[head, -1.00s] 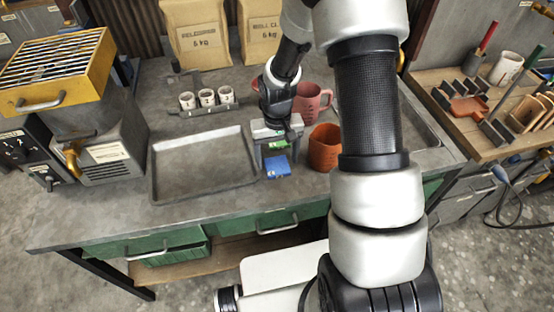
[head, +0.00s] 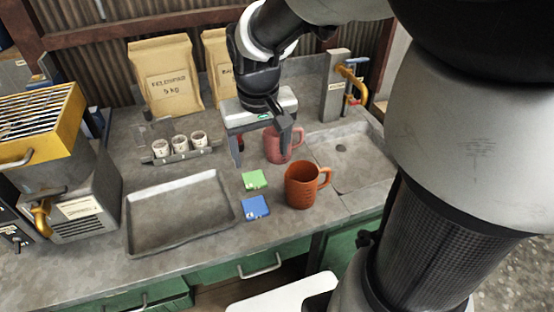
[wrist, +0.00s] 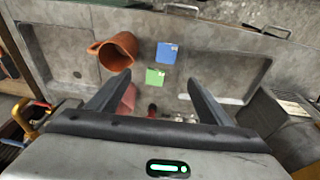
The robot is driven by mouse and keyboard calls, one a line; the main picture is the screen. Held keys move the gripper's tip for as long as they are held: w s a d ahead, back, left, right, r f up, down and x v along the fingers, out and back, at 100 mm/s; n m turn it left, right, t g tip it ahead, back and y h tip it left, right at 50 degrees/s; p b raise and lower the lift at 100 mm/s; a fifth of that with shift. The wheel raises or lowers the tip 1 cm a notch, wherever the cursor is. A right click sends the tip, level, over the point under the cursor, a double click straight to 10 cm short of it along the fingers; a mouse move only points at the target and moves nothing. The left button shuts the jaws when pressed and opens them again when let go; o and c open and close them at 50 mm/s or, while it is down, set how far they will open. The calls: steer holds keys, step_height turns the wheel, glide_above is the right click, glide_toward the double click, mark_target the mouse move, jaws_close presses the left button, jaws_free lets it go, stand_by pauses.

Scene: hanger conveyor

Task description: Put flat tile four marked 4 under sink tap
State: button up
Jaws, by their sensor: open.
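A green flat tile (head: 254,180) and a blue flat tile (head: 256,207) lie flat on the grey counter between the tray and the orange mug. Each carries a small pale mark that I cannot read, so I cannot tell which is the 4. In the wrist view the green tile (wrist: 155,78) lies between my fingers, with the blue tile (wrist: 167,52) beyond. My gripper (head: 262,155) is open and empty, raised above the counter behind the tiles. The tap (head: 352,82), with yellow and blue parts, stands behind the sink basin (head: 350,160) at the right.
An orange mug (head: 303,185) stands right of the tiles, near the sink. A pink mug (head: 281,146) is behind it, partly hidden by my gripper. A metal tray (head: 180,212) lies left. Small cups (head: 179,144) and paper bags (head: 165,78) stand behind. The sink floor looks clear.

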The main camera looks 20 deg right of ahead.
steer(key=s+r+t, duration=0.3)
steer(key=s+r, duration=0.5)
steer(key=s, duration=0.4)
steer(key=shift+r, duration=0.3)
steer(key=shift+o, duration=0.6)
steer(key=shift+s+r, duration=0.1)
steer(key=shift+s, duration=0.25)
steer(key=w+a+f+n+g+h+b, duration=0.2)
steer(key=w+a+f+n+g+b, duration=0.15)
steer(key=w+f+n, duration=0.6)
steer(key=w+a+f+n+g+h+b, duration=0.25)
steer(key=w+a+f+n, duration=0.25)
steer(key=w+f+n, duration=0.4)
steer(key=b, duration=0.2)
glide_toward(255, 206)
steer(key=shift+s+d+f+m+t, duration=0.1)
steer(key=shift+d+f+m+t, duration=0.15)
steer(key=shift+d+f+t, duration=0.4)
steer(key=shift+g+y, duration=0.25)
steer(key=x, duration=0.6)
steer(key=shift+s+a+b, duration=0.2)
steer(key=shift+s+b, duration=0.05)
steer(key=shift+b, duration=0.1)
steer(key=c, duration=1.3)
